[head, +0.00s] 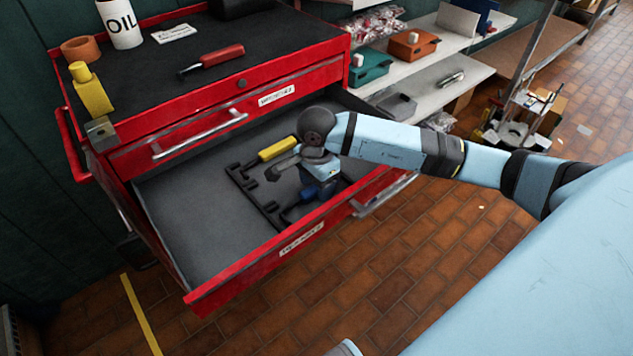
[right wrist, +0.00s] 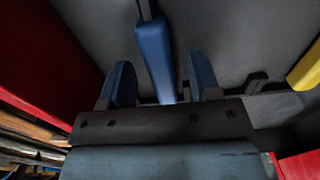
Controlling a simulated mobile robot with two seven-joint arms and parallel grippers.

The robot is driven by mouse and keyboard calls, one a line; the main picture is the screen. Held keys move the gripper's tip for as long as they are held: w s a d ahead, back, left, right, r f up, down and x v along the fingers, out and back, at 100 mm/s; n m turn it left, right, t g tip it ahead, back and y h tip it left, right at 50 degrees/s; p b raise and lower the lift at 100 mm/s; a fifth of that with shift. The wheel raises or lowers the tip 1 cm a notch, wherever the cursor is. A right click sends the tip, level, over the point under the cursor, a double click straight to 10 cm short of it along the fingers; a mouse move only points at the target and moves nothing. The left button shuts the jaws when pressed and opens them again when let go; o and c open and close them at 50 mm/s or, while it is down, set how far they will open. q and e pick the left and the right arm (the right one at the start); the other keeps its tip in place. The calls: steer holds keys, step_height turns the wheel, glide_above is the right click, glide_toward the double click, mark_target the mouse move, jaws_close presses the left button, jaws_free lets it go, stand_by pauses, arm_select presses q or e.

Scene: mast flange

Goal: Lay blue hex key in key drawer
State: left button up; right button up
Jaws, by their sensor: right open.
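The key drawer (head: 185,215) is pulled open, with a dark grey floor. The blue hex key (head: 308,194) lies in it at the black rack, partly hidden by my right gripper in the head view. My right gripper (head: 318,180) reaches down into the drawer from the right. In the right wrist view, its blue fingertips (right wrist: 162,82) are apart, and the near end of the blue handle (right wrist: 153,50) shows between them. I see no grip on it. My left gripper is out of view.
A yellow-handled hex key (head: 277,148) lies at the black rack (head: 255,200) beside the blue one. The drawer's left part is bare.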

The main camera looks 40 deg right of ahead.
arm_select(q)
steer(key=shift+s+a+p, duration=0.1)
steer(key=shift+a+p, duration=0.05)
steer(key=shift+p, duration=0.55)
arm_select(e)
step_height(320, 180, up, 14)
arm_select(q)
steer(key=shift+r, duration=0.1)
arm_select(e)
steer(key=shift+f, duration=0.15)
